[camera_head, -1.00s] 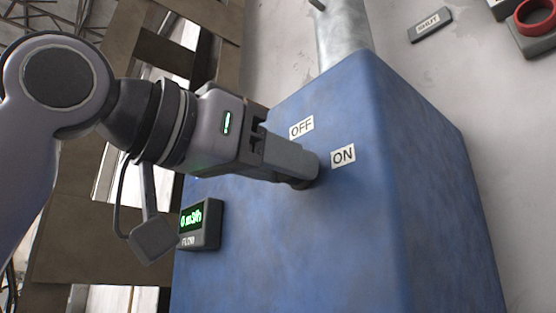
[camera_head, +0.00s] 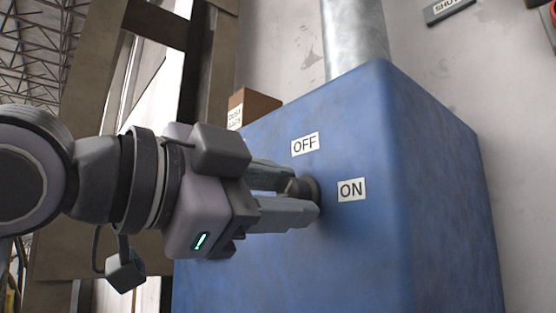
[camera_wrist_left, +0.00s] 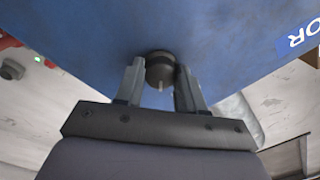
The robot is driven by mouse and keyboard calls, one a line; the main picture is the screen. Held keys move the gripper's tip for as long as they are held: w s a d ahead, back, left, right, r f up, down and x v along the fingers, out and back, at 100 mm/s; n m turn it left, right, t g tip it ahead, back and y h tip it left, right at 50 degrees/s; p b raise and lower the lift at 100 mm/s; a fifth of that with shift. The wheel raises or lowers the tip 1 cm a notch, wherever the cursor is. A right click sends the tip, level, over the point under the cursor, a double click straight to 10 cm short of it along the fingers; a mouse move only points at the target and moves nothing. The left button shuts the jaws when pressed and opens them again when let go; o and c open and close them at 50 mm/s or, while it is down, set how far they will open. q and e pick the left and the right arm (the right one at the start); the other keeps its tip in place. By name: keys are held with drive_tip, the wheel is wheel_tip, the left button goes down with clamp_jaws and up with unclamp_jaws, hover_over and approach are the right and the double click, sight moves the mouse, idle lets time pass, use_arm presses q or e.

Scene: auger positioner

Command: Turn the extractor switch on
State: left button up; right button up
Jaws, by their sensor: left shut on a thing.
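The extractor switch is a dark round knob (camera_head: 302,187) on the front of a blue box (camera_head: 350,250). An OFF label (camera_head: 305,144) is above it and an ON label (camera_head: 351,189) is to its right. My left gripper (camera_head: 302,197) comes from the left and is shut on the knob, one finger on each side. In the left wrist view the knob (camera_wrist_left: 160,68) sits between the two fingertips (camera_wrist_left: 160,82), with a pale pointer mark on it. I cannot tell which label the pointer faces. My right gripper is not in view.
A metal pipe (camera_head: 354,40) rises from the top of the blue box. A brown box (camera_head: 254,106) with a label stands behind its left edge. A grey labelled plate (camera_head: 447,10) is on the pale wall. Brown beams (camera_head: 206,75) stand at the left.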

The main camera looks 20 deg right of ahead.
use_arm(q)
drive_tip(key=m+p, duration=0.2)
drive_tip(key=m, duration=0.1)
drive_tip(key=shift+r+p, duration=0.35)
drive_tip(key=shift+p, duration=0.05)
drive_tip(key=m+p, duration=0.4)
drive_tip(key=shift+m+p, duration=0.65)
drive_tip(key=shift+m, duration=0.05)
drive_tip(key=shift+f+m+p, duration=0.2)
drive_tip(key=shift+m+p, duration=0.25)
drive_tip(key=shift+m, duration=0.15)
drive_tip(key=o, duration=1)
drive_tip(key=shift+f, duration=0.1)
